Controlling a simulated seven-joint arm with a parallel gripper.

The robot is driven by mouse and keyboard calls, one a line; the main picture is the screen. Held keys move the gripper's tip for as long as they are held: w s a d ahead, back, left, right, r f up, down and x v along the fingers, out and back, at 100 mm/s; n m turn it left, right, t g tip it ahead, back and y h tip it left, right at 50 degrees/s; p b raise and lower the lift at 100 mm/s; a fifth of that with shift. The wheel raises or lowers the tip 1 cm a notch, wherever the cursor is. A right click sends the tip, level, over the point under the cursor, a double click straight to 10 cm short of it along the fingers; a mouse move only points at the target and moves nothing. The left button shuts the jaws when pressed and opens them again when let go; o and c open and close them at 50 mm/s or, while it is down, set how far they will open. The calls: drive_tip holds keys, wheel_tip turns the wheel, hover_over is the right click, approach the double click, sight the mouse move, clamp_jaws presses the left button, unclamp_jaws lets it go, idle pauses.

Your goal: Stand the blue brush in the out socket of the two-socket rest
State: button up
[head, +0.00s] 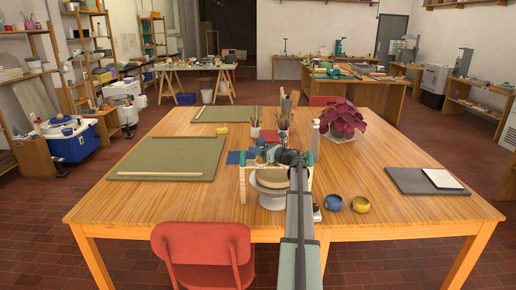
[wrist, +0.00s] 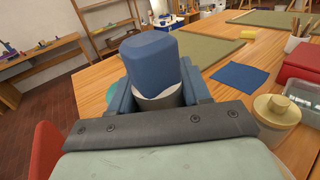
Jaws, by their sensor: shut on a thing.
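My gripper (wrist: 160,98) is shut on a blocky blue thing with a pale band below it, which I take for the blue brush (wrist: 157,55). Its blue end points away from the wrist, and its lower part is hidden between the fingers. In the head view my gripper (head: 283,157) is over the near middle of the table, above a white round wheel (head: 272,199). The arm hides much of what is there. Pale upright pieces (head: 243,184) stand beside the wheel; I cannot tell whether they belong to the two-socket rest. No socket shows clearly.
A blue cloth (wrist: 240,77), a red box (wrist: 302,62) and a lidded cream jar (wrist: 277,110) lie near my gripper.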

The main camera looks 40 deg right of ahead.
drive_tip(key=shift+f, duration=1.15)
drive_tip(key=o, duration=1.6)
drive_tip(key=shift+c, duration=0.2)
drive_tip(key=shift+r, duration=0.15)
drive_tip(key=shift+r, duration=3.4)
